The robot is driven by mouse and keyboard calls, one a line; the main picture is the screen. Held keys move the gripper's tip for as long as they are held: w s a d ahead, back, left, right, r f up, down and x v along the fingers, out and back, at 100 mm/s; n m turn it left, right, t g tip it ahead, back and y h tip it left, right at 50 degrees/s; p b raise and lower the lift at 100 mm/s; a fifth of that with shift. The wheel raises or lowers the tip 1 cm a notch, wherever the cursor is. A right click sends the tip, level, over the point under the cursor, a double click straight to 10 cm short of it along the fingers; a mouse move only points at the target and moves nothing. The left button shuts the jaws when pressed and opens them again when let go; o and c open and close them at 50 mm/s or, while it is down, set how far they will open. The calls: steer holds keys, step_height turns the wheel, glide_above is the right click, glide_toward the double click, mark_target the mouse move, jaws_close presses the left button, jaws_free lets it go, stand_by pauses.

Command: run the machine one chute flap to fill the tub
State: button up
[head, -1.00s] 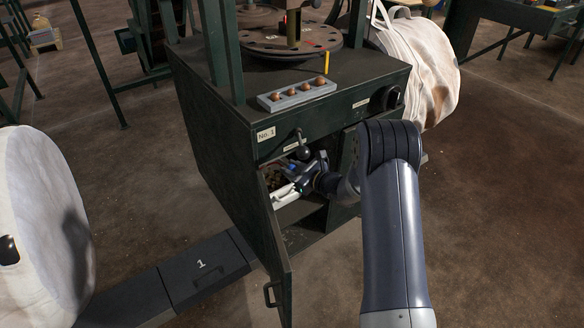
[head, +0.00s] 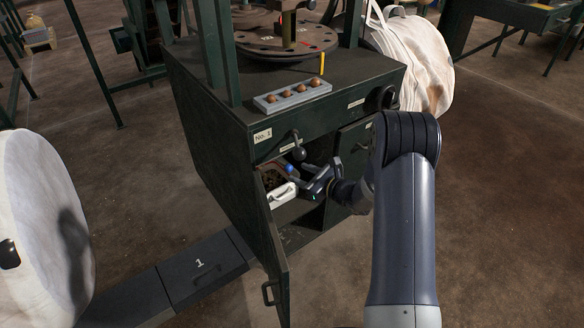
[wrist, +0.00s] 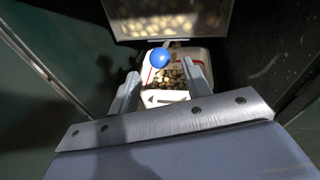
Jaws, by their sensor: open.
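The machine (head: 215,140), a dark green cabinet labelled No. 1, has its lower left door (head: 280,262) swung open. A blue ball knob (wrist: 160,58) shows between the chute and tub, also in the head view (head: 289,168). My gripper (head: 306,186) is open and empty at the opening, its fingers on either side of the tub's front in the wrist view.
A black-knobbed lever (head: 298,150) sticks out above the opening. A grey tray with several brown balls (head: 293,95) lies on the cabinet top. A platform marked 1 (head: 200,268) lies at lower left.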

steer(key=v, duration=0.4)
steer(key=shift+s+d+p, duration=0.25)
steer(key=shift+s+p, duration=0.05)
steer(key=shift+p, duration=0.05)
stand_by(7.2)
